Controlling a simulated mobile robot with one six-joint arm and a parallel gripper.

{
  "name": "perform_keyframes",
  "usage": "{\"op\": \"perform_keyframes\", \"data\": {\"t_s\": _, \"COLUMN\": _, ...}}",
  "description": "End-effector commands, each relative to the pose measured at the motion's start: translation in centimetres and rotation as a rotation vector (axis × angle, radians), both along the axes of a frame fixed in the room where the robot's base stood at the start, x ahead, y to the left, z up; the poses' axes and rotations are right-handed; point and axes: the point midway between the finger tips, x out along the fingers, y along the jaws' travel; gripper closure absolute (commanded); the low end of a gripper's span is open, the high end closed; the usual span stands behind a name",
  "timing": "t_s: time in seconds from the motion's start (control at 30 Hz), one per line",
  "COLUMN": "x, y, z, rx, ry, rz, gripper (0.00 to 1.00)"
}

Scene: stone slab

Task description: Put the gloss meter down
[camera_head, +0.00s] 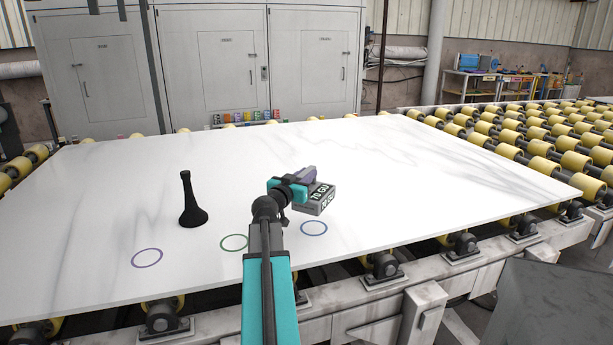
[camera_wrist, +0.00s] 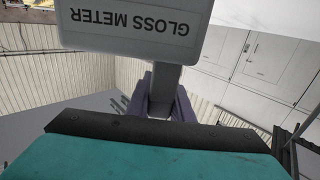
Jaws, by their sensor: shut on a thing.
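The gloss meter (camera_head: 315,200) is a grey box with white lettering, beyond the blue ring in the head view. In the wrist view, the gloss meter (camera_wrist: 135,28) shows a pale face with its label upside down. My gripper (camera_head: 305,177) has purple fingers, which also show in the wrist view (camera_wrist: 161,98), shut on the meter's grey stem. Whether the meter touches the white slab (camera_head: 420,190) or hangs just above it, I cannot tell. The slab carries a purple ring (camera_head: 147,258), a green ring (camera_head: 234,242) and a blue ring (camera_head: 314,228) near its front edge.
A black tool with a flared base (camera_head: 190,210) stands upright on the slab, left of my arm. Yellow rollers (camera_head: 540,148) run on the right and under the slab. Grey cabinets (camera_head: 220,75) stand behind. The slab's right half is clear.

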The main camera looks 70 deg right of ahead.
Motion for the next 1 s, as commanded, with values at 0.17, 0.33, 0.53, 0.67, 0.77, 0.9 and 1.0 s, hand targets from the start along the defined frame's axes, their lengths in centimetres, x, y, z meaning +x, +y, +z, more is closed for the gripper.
{"op": "perform_keyframes", "data": {"t_s": 0.17, "x": 0.0, "y": 0.0, "z": 0.1, "rx": -0.002, "ry": 0.001, "rz": 0.001, "gripper": 1.0}}
{"op": "perform_keyframes", "data": {"t_s": 0.33, "x": 0.9, "y": 0.4, "z": 0.0, "rx": -0.001, "ry": 0.001, "rz": 0.016, "gripper": 1.0}}
{"op": "perform_keyframes", "data": {"t_s": 0.53, "x": 4.9, "y": 1.9, "z": -0.5, "rx": -0.001, "ry": 0.001, "rz": 0.088, "gripper": 1.0}}
{"op": "perform_keyframes", "data": {"t_s": 0.67, "x": 9.1, "y": 3.9, "z": -1.0, "rx": -0.001, "ry": 0.001, "rz": 0.167, "gripper": 1.0}}
{"op": "perform_keyframes", "data": {"t_s": 0.77, "x": 12.8, "y": 5.8, "z": -1.4, "rx": -0.001, "ry": 0.001, "rz": 0.237, "gripper": 1.0}}
{"op": "perform_keyframes", "data": {"t_s": 0.9, "x": 17.8, "y": 8.9, "z": -1.8, "rx": -0.001, "ry": 0.001, "rz": 0.338, "gripper": 1.0}}
{"op": "perform_keyframes", "data": {"t_s": 1.0, "x": 21.1, "y": 11.2, "z": -2.0, "rx": -0.001, "ry": 0.001, "rz": 0.41, "gripper": 1.0}}
